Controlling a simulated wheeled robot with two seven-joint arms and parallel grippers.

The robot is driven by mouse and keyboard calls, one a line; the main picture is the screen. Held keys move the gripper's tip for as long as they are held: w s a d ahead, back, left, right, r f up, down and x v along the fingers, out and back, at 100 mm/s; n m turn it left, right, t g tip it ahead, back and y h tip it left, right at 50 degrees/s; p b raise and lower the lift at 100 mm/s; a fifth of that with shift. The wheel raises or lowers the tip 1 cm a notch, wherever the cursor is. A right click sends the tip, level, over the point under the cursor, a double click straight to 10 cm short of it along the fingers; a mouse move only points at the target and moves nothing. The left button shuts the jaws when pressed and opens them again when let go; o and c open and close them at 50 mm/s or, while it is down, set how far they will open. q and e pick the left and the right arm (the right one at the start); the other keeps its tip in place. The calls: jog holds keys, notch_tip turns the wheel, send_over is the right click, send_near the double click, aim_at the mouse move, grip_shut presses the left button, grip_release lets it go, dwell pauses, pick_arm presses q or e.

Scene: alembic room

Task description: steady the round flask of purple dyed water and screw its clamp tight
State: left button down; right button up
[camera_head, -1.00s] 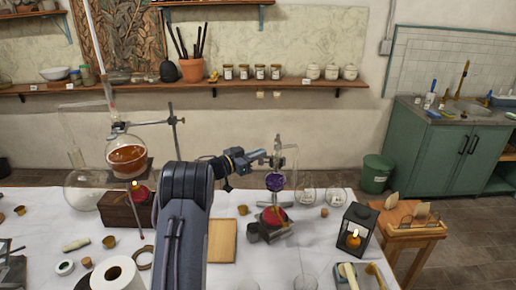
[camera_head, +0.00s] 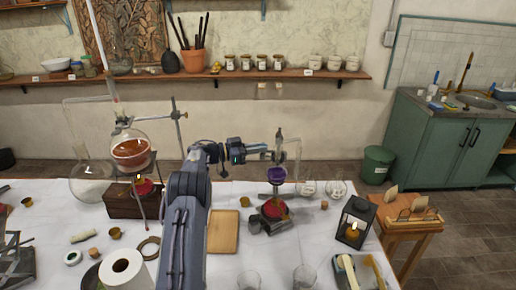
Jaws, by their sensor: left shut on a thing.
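The round flask of purple dyed water (camera_head: 277,175) stands upright at mid-table, above a small burner with a red part (camera_head: 274,209). Its narrow neck rises to a stand rod and glass tubing (camera_head: 295,150). My left arm reaches in from the front, and my left gripper (camera_head: 270,156) is shut at the flask's neck, just above the purple bulb. The clamp and its screw are too small and too covered by the gripper to make out. My right gripper is not in view.
A flask of orange liquid (camera_head: 131,152) hangs on a stand at left. A lantern (camera_head: 355,222) stands at the right table edge. A wooden board (camera_head: 223,231), a paper roll (camera_head: 122,270) and empty glasses (camera_head: 305,277) lie nearer. Clear flasks (camera_head: 336,189) stand right of the purple one.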

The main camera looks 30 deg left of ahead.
pick_arm(q)
jog(key=c, duration=1.5)
grip_release()
jog(key=b+v, duration=0.2)
jog(key=v, duration=0.5)
jog(key=shift+s+a, duration=0.25)
jog(key=shift+s, duration=0.05)
